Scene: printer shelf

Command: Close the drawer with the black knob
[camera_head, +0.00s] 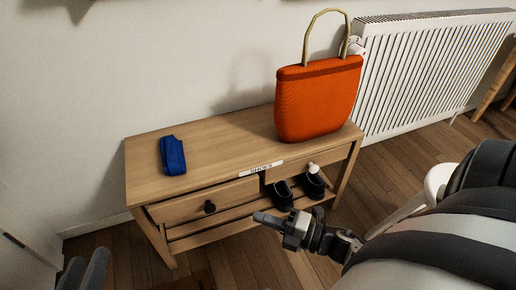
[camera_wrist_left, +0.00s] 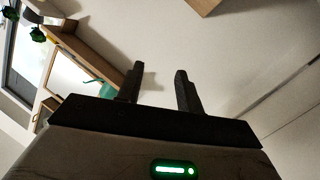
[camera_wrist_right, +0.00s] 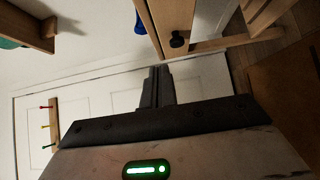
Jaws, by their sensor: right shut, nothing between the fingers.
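The drawer with the black knob (camera_head: 180,207) is the left one in the wooden table. Its front appears to stand slightly out from the tabletop edge. The black knob (camera_head: 209,207) shows on its front, and also in the right wrist view (camera_wrist_right: 179,39). My right gripper (camera_head: 260,217) is shut and empty, in front of the table, to the right of the knob and apart from it. Its closed fingers show in the right wrist view (camera_wrist_right: 158,80). My left gripper (camera_head: 84,272) is at the lower left, away from the table; its fingers stand apart in the left wrist view (camera_wrist_left: 158,85).
An orange bag (camera_head: 318,100) and a blue case (camera_head: 172,155) rest on the tabletop (camera_head: 215,150). The right drawer has a white knob (camera_head: 313,168). Black shoes (camera_head: 283,196) sit below it. A radiator (camera_head: 435,70) and a white stool (camera_head: 438,180) are at the right.

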